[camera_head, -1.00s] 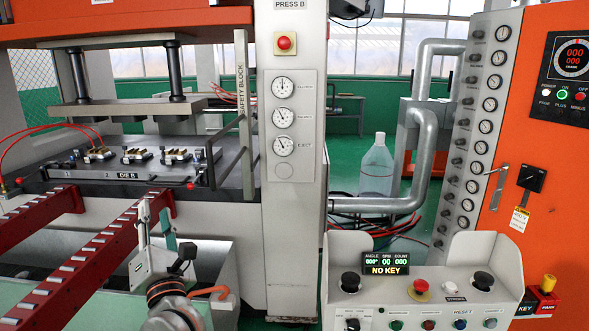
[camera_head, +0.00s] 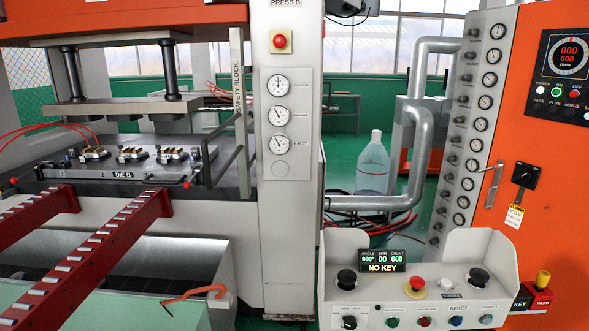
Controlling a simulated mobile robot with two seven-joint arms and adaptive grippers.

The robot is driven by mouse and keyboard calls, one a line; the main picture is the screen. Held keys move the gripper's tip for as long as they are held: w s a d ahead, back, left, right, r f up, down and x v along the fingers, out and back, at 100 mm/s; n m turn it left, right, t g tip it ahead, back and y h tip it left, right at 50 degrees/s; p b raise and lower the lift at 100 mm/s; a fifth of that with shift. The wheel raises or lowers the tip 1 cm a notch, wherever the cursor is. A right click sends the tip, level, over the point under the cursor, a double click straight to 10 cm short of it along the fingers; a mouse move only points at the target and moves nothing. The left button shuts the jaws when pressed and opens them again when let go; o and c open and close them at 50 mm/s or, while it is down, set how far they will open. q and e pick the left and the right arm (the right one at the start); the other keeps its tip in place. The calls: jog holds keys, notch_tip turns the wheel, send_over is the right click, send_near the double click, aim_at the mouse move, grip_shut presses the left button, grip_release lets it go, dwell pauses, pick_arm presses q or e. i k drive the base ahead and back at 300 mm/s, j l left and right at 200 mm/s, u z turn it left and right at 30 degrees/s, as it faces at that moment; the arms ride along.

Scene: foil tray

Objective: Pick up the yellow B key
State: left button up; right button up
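The yellow key (camera_head: 543,278) stands upright at the far right, its head on top of a small red block (camera_head: 541,298) beside the control console. No lettering on the key can be read. The console's small display (camera_head: 382,262) reads NO KEY. Neither of my grippers shows in the head view, and nothing touches the key.
The control console (camera_head: 470,250) with knobs and buttons stands left of the key. The orange cabinet (camera_head: 525,120) rises behind it. Red rails (camera_head: 100,250) run at left beside a mint-green surface with an orange hook (camera_head: 195,294).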

aim_at(543, 277)
jog(key=z, duration=1.55)
jog(key=i+l+u, duration=0.1)
jog(key=i+l, duration=0.15)
jog(key=i+l+u, duration=0.1)
jog(key=i+l, duration=0.15)
jog(key=i+l+u, duration=0.1)
jog(key=l, duration=0.3)
jog(key=i+l+u, duration=0.1)
jog(key=i+l, duration=0.25)
jog(key=i+l+u, duration=0.1)
jog(key=l, duration=0.25)
jog(key=i+l+u, duration=0.1)
jog(key=i+l, duration=0.2)
jog(key=i+l+u, duration=0.1)
jog(key=l, duration=0.35)
jog(key=i+l+u, duration=0.1)
jog(key=i+l, duration=0.15)
jog(key=l, duration=0.1)
